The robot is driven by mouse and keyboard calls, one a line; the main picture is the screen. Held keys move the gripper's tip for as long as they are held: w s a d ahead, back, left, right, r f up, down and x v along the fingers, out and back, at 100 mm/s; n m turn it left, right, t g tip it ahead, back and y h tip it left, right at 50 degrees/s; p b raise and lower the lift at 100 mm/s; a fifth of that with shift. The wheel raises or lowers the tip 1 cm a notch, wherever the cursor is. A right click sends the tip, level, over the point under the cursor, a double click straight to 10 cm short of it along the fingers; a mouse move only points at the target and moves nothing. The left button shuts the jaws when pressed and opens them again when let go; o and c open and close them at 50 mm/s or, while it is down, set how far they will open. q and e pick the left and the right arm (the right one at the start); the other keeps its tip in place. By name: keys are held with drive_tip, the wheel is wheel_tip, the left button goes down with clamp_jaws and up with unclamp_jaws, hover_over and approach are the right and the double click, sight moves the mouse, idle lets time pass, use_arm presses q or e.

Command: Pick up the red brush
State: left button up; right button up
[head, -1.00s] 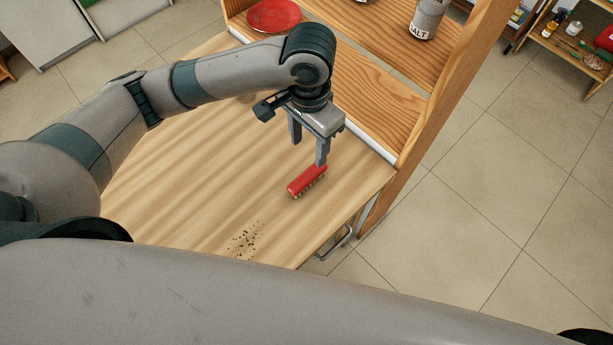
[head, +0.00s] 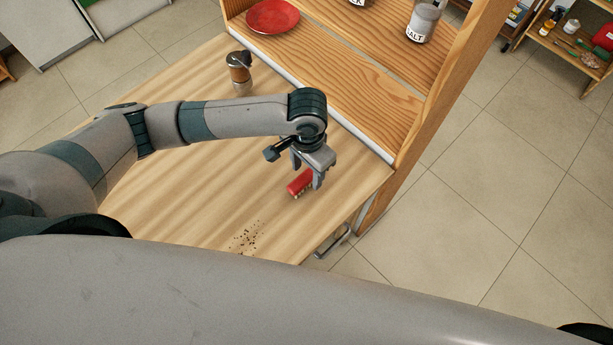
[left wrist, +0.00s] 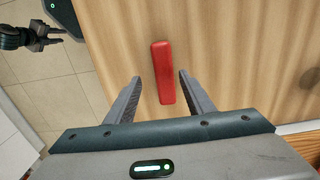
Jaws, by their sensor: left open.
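The red brush (head: 298,184) lies on the wooden tabletop near its right edge, bristles facing down and to the side. My left gripper (head: 307,180) is over the brush in the head view and hides part of it. In the left wrist view, the red brush (left wrist: 163,72) lies lengthwise between and ahead of the open fingers of my left gripper (left wrist: 158,88), with gaps on both sides. The fingers hold nothing.
A pepper grinder (head: 239,70) stands at the back of the table (head: 180,180). Dark crumbs (head: 246,237) lie near the front edge. A wooden shelf (head: 360,85) along the back holds a red plate (head: 273,16) and a salt jar (head: 424,20). The table's left side is clear.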

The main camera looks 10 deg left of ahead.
sight(304, 177)
use_arm(q)
drive_tip(key=shift+f, duration=0.1)
drive_tip(key=shift+a+f+p, duration=0.1)
drive_tip(key=shift+f+p, duration=0.15)
drive_tip(key=shift+p, duration=0.05)
drive_tip(key=f, duration=0.1)
drive_tip(key=f+p, duration=0.1)
drive_tip(key=f, duration=0.2)
drive_tip(key=shift+w+a, duration=0.1)
drive_tip(key=shift+a, duration=0.2)
drive_tip(key=shift+f, duration=0.2)
drive_tip(key=shift+c, duration=0.5)
clamp_jaws()
drive_tip(key=shift+r, duration=0.15)
